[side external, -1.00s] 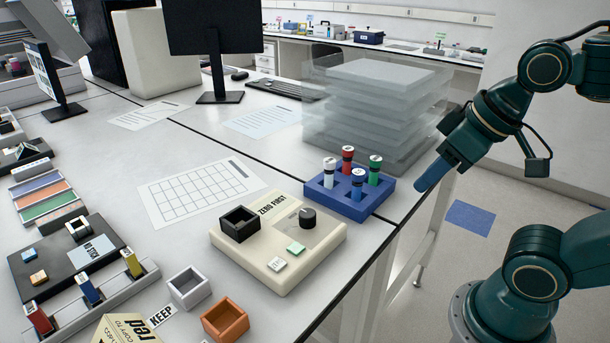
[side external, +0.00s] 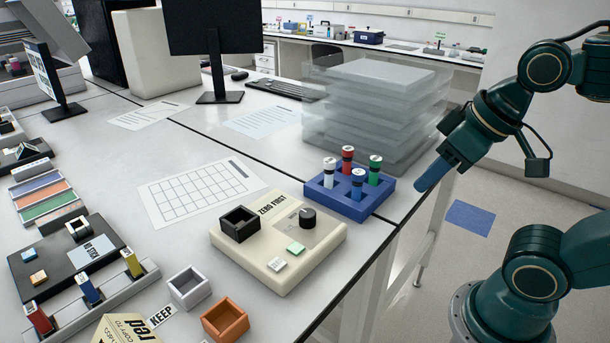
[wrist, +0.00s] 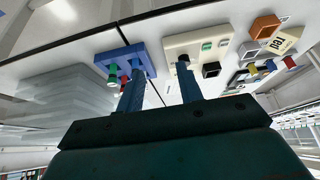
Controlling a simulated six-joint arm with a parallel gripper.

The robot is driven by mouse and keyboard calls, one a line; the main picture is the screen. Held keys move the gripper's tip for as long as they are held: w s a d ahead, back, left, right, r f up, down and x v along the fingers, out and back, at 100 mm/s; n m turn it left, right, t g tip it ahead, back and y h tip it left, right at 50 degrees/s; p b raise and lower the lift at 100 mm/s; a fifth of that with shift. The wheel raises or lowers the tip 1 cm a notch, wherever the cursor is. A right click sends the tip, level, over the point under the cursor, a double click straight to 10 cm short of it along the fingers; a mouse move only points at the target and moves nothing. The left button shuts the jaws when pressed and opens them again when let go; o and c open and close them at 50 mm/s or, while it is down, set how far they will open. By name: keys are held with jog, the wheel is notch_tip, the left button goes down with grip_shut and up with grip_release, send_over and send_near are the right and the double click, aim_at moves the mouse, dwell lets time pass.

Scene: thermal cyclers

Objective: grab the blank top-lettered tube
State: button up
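A blue rack (side external: 345,205) holds several upright tubes near the bench's right edge. They are a white tube (side external: 329,173), a red tube (side external: 347,160), a green tube (side external: 375,170) and a blue tube (side external: 357,184). Their pale caps carry marks too small to read, so I cannot tell which is lettered blank. My gripper (side external: 430,178) hangs to the right of the rack, apart from it and the tubes. In the wrist view, its two blue fingers (wrist: 159,75) are spread with nothing between them. The rack (wrist: 119,60) shows there partly behind the left finger.
A cream device (side external: 278,245) marked ZERO FIRST, with a black square well and knob, stands in front of the rack. Clear stacked trays (side external: 370,110) stand behind it. Grey (side external: 188,287) and orange (side external: 225,319) open boxes are at the front. A gridded sheet lies left.

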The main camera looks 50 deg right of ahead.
jog(key=o, duration=0.4)
jog(key=shift+c, duration=0.2)
jog(key=w+d+r+n+g, duration=0.1)
jog(key=w+d+r+n, duration=0.1)
jog(key=w+n, duration=0.35)
jog(key=w+d+r+n+g, duration=0.1)
jog(key=w+r+n+g, duration=0.15)
jog(key=w, duration=0.55)
jog(key=n+g, duration=0.2)
jog(key=n, duration=0.8)
send_over(329, 161)
notch_tip(329, 161, down, 4)
jog(key=shift+f, duration=0.15)
jog(key=shift+f, duration=0.1)
jog(key=shift+f, duration=4.2)
